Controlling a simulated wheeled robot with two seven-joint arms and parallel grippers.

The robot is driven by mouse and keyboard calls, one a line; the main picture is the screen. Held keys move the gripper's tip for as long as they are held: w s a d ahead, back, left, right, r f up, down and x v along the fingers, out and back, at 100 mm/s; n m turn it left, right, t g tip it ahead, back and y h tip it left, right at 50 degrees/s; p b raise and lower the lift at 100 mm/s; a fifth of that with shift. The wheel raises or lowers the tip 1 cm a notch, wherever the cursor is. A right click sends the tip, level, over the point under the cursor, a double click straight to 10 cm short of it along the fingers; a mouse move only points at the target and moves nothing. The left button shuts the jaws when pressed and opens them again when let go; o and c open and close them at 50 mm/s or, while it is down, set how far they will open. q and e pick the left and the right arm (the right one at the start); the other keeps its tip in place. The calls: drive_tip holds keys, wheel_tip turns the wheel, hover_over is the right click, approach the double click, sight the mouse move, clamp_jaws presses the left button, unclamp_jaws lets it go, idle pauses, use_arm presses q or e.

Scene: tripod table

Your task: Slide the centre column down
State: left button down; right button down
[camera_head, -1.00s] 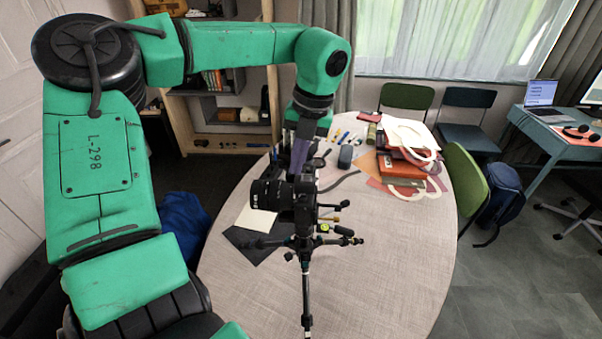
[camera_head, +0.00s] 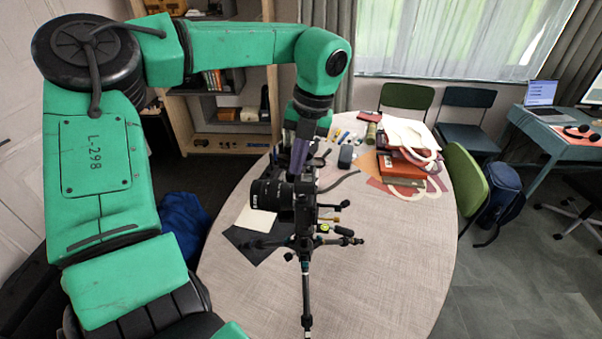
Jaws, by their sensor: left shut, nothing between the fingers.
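A black camera (camera_head: 285,195) with a long lens pointing left sits on top of a black tripod (camera_head: 304,262) on the table. The tripod's legs are spread and one reaches toward the near edge. The centre column is mostly hidden under the camera. My left gripper (camera_head: 298,170) points down just behind and above the camera, its fingers shut with nothing between them. Its tips are partly hidden by the camera, and I cannot tell whether they touch it. My right gripper is not in view.
The round table (camera_head: 390,270) is clear at the front and right. Red books (camera_head: 402,168) with a white strap lie at the back right. A dark mat (camera_head: 250,243) and pale card (camera_head: 256,219) lie left of the tripod. Small items lie behind. A green chair (camera_head: 466,180) stands at the right.

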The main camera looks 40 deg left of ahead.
sight(299, 179)
use_arm(q)
drive_tip(key=shift+f+b, duration=3)
drive_tip(key=shift+f, duration=0.6)
drive_tip(key=shift+r, duration=0.1)
drive_tip(key=shift+r+p, duration=2.05)
drive_tip(key=shift+r, duration=1)
drive_tip(key=shift+f, duration=0.1)
